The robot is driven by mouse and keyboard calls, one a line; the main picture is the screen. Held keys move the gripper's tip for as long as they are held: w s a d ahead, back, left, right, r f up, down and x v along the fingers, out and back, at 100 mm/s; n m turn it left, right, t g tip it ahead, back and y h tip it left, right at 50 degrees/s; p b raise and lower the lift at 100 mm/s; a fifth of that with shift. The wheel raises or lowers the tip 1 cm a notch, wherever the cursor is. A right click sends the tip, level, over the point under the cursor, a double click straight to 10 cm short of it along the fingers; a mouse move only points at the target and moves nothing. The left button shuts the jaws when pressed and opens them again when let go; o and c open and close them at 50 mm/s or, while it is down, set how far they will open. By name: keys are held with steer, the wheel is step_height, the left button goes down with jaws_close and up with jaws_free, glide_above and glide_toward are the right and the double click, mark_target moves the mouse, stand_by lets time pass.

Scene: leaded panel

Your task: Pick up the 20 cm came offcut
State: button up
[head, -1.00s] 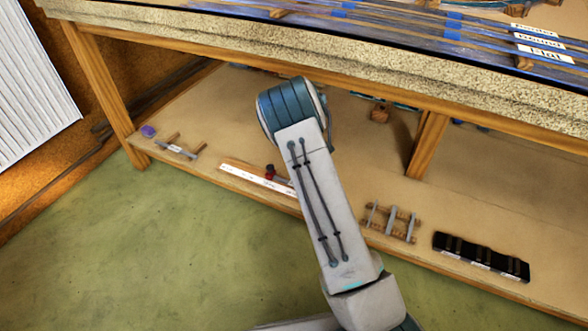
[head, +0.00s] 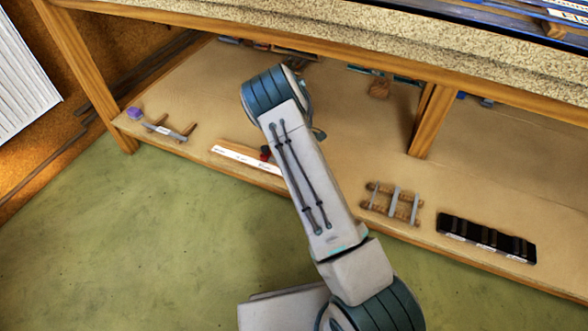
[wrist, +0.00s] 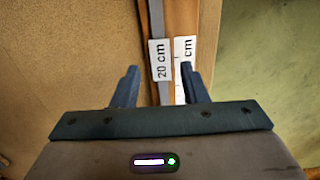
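In the wrist view, the came offcut is a narrow grey strip (wrist: 156,18) running up the picture, with a white "20 cm" tag (wrist: 160,60) on or over it. My gripper (wrist: 159,67) is open, with one dark blue finger on each side of the strip and tag. Nothing is seen clamped between the fingers, and I cannot tell how far above the strip they are. The strip's near end is hidden by the gripper body. In the head view my arm hides the gripper, and I cannot pick out this offcut there.
A wooden strip with a second tag (wrist: 185,50), partly reading "cm", lies right of the offcut; green floor is beyond. On the low shelf (head: 330,150) are a white labelled strip (head: 232,155), a wooden rack with grey bars (head: 391,203) and a black labelled box (head: 486,239).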

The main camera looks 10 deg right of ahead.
steer(key=f+b, duration=0.1)
steer(key=f, duration=0.1)
steer(key=f+b, duration=0.1)
steer(key=f, duration=0.2)
steer(key=shift+w+a+f+b, duration=0.1)
steer(key=shift+w+a+b, duration=0.1)
steer(key=shift+b, duration=0.15)
steer(key=shift+s, duration=0.1)
jaws_close()
